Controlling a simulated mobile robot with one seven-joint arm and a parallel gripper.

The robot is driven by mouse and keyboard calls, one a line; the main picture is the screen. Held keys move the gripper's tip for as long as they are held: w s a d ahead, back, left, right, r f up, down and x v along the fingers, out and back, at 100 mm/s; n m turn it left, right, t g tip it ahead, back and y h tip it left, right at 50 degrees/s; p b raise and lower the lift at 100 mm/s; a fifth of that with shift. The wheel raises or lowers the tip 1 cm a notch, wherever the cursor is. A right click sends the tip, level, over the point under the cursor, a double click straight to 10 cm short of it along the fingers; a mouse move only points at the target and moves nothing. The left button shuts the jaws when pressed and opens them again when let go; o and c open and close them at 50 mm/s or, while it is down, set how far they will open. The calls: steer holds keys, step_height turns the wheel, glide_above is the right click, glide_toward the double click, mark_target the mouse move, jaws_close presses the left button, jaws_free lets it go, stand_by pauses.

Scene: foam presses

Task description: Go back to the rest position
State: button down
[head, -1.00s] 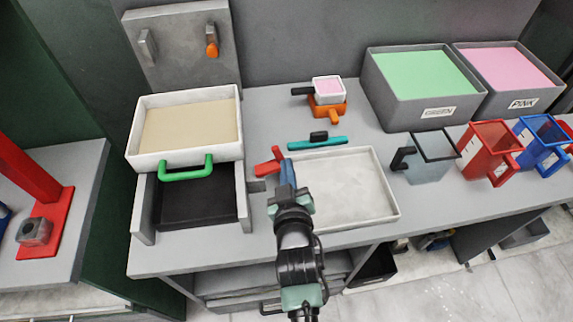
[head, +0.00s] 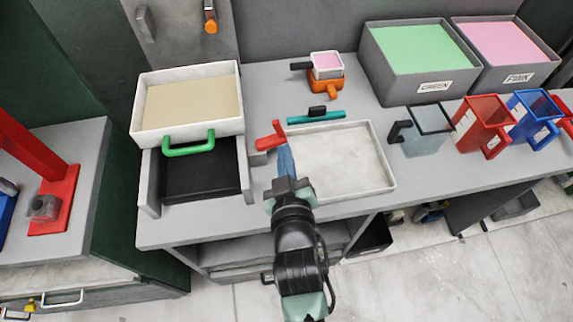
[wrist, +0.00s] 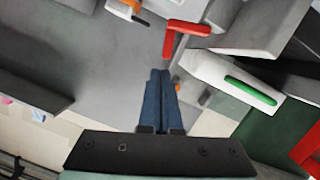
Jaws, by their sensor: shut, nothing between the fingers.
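My gripper (head: 285,158) is shut and empty, with blue fingers pressed together. In the head view it hangs over the counter between the black press slot and the white tray (head: 391,188). It also shows in the wrist view (wrist: 159,75), with its tips pointing toward a red handle (wrist: 187,27). In the head view the red handle (head: 270,135) lies just beyond the fingertips. I cannot tell whether the fingers touch it.
A white box with beige filling and a green handle (head: 188,149) sits at left above the black slot.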

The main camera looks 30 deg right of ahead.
steer(key=shift+v, duration=1.45)
